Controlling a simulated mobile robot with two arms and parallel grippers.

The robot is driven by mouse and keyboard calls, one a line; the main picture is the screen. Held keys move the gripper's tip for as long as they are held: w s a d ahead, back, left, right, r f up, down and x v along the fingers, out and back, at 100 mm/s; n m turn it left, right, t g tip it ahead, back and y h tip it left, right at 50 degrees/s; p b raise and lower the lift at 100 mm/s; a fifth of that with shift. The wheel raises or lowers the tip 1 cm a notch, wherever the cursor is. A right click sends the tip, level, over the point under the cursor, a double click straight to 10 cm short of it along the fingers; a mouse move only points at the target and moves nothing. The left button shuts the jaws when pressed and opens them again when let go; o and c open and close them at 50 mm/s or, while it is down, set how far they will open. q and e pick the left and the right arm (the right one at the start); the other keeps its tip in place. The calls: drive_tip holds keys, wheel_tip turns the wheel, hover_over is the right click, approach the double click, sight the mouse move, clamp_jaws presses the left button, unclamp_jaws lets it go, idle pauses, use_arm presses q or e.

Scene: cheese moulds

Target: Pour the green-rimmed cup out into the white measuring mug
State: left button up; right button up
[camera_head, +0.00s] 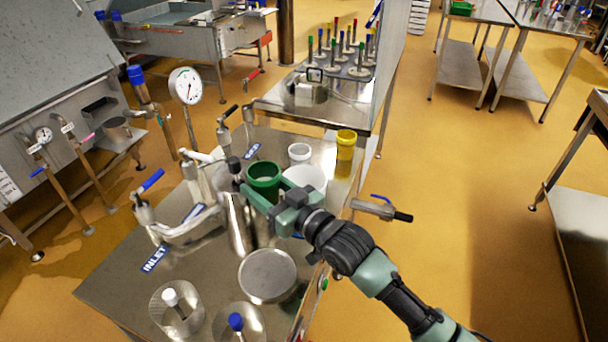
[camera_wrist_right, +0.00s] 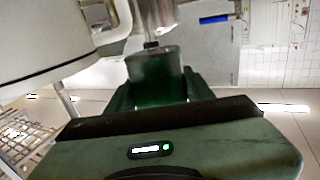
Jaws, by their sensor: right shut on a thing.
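The green-rimmed cup (camera_head: 263,171) is in my right gripper (camera_head: 262,195) in the head view, its open mouth facing up and looking about upright. The gripper's fingers are shut on it. In the right wrist view the cup (camera_wrist_right: 155,75) shows dark green between the fingers (camera_wrist_right: 158,98). The white measuring mug (camera_head: 308,177) stands just right of the cup, partly hidden behind the gripper. A large white rounded shape at the left of the wrist view may be this mug. I cannot tell what the cup holds. My left gripper is not in view.
A tall steel bottle (camera_head: 237,215) stands left of my gripper, beside the inlet pipework (camera_head: 190,225). A smaller white cup (camera_head: 299,153) and a yellow cup (camera_head: 346,150) stand behind the mug. A round steel dish (camera_head: 267,275) and clear beakers (camera_head: 177,310) are in front.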

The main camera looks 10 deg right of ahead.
drive_tip(key=shift+w+r, duration=0.35)
drive_tip(key=shift+w, duration=0.2)
drive_tip(key=shift+d+r, duration=0.1)
drive_tip(key=shift+d, duration=0.1)
drive_tip(key=shift+w+d+r+m+b, duration=0.15)
drive_tip(key=shift+m+b, duration=0.1)
drive_tip(key=shift+m, duration=0.2)
drive_tip(key=shift+d+r+m+b, duration=0.15)
drive_tip(key=shift+m+b, duration=0.1)
drive_tip(key=shift+m, duration=0.2)
drive_tip(key=shift+w+d+f+m+b, duration=0.25)
drive_tip(key=shift+d+f+m+b, duration=0.25)
drive_tip(key=shift+m+b, duration=0.55)
drive_tip(key=m, duration=0.2)
drive_tip(key=d+r+m, duration=0.1)
drive_tip(key=w+d+r+m+t+b, duration=0.1)
drive_tip(key=m, duration=0.1)
drive_tip(key=shift+d+r+m, duration=0.2)
drive_tip(key=shift+d+m, duration=0.05)
drive_tip(key=shift+m, duration=0.1)
drive_tip(key=shift+w+f+m, duration=0.1)
drive_tip(key=shift+f+m, duration=0.2)
drive_tip(key=shift+m, duration=0.5)
